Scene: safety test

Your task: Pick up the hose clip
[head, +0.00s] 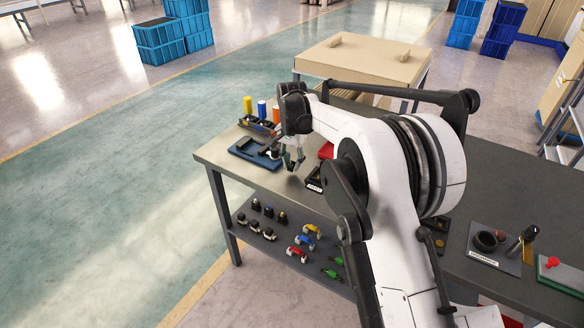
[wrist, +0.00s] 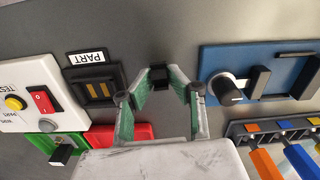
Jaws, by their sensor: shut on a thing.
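My gripper (wrist: 160,82) is shut on a small black piece (wrist: 160,77) at its fingertips in the wrist view. I take this piece to be the hose clip, but its shape is largely hidden by the fingers. In the head view my gripper (head: 292,163) hangs over the left end of the grey workbench, just right of the blue fixture. The held piece cannot be made out there.
A white test box (wrist: 20,85) with a red switch and a red block (wrist: 125,131) lie left. A rack with coloured handles (wrist: 235,130) stands right. The lower shelf (head: 262,268) holds several small coloured parts. The bench (head: 500,190) continues right, behind my arm.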

